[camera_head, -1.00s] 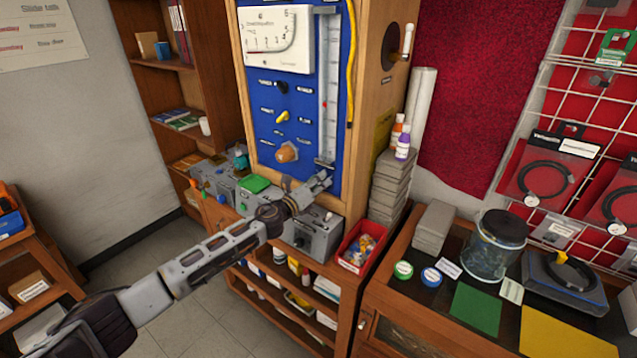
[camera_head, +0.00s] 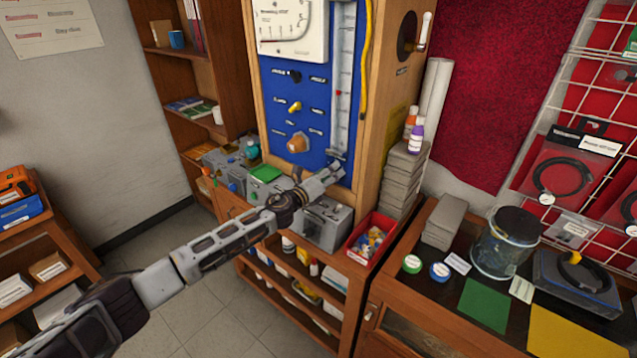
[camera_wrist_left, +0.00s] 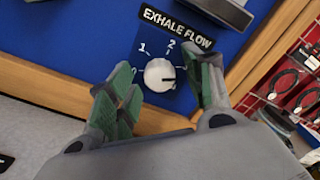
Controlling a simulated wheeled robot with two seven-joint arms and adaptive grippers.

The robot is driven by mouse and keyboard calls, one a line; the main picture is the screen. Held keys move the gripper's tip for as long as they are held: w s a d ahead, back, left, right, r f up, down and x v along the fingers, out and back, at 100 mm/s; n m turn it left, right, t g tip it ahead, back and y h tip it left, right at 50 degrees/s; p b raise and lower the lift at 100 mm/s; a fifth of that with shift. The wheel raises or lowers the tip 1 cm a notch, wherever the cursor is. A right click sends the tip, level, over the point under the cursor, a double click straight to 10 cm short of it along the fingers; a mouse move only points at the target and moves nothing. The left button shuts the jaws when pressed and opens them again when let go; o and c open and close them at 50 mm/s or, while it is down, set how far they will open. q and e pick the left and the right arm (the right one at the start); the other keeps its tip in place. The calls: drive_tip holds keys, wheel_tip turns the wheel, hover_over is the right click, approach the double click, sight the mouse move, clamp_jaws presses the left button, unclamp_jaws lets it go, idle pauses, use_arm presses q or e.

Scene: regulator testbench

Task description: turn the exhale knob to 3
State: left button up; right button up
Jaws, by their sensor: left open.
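The exhale knob (camera_wrist_left: 160,75) is a small round white dial under the "EXHALE FLOW" label (camera_wrist_left: 177,27) in the left wrist view. The numbers 1 and 2 show on its dark blue scale, with a partly covered 0 at the left. A dark mark on the knob points to the right. My left gripper (camera_wrist_left: 163,86) is open, with green-padded fingers on either side of the knob; contact cannot be told. The right finger covers the scale there. In the head view my left gripper (camera_head: 332,173) is at the blue panel's (camera_head: 272,105) lower right corner and the knob cannot be made out.
Above the gripper are an orange-brown knob (camera_head: 298,142), a yellow knob (camera_head: 295,107) and a vertical gauge tube (camera_head: 342,85). Grey boxes (camera_head: 325,225) stand on the shelf below the panel. A red bin (camera_head: 370,238) stands to the right.

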use_arm(q)
drive_tip(key=v, duration=1.2)
idle(0.4)
idle(0.6)
